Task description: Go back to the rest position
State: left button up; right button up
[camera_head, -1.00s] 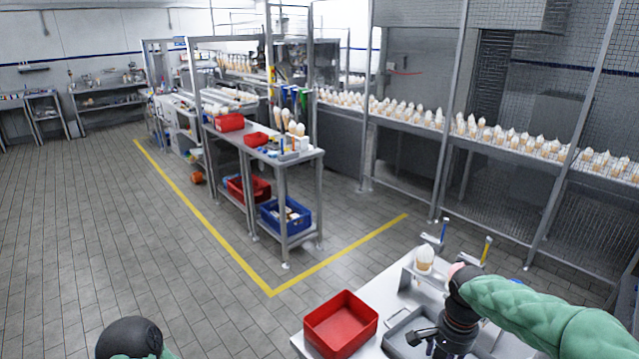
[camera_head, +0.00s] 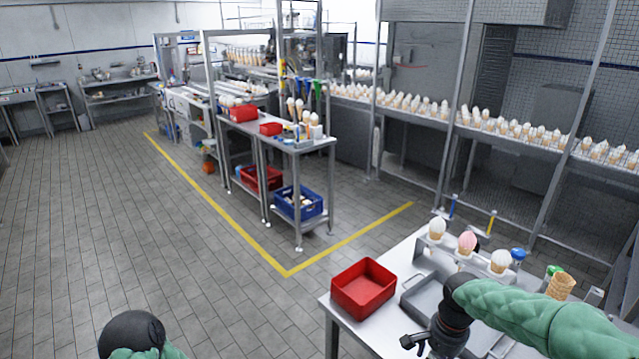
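My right arm, in a green padded sleeve, comes in from the lower right of the head view. My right gripper (camera_head: 412,343) is dark and points down and left, over the near part of the white table. It looks empty, with its fingers apart. My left gripper is out of the picture.
On the table (camera_head: 341,323) stand a red bin (camera_head: 363,287), a grey tray (camera_head: 425,299) and a holder with white-topped cones (camera_head: 437,229) and a pink-topped cone (camera_head: 467,243). An empty waffle cone (camera_head: 561,286) is at the right. The floor at left is clear.

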jog(key=s+a+f+n+y, duration=0.1)
jog(key=s+a+f+n, duration=0.1)
jog(key=a+f, duration=0.5)
jog(key=s+a+f+n+y, duration=0.2)
jog(key=s+a+f, duration=0.15)
jog(key=f, duration=0.75)
jog(key=s+a+f+n, duration=0.3)
jog(key=s+a+f, duration=0.3)
jog(key=s+f, duration=0.5)
jog(key=shift+s+a+f+y, duration=0.25)
jog(key=shift+s+f+y, duration=0.05)
jog(key=shift+s+f, duration=0.1)
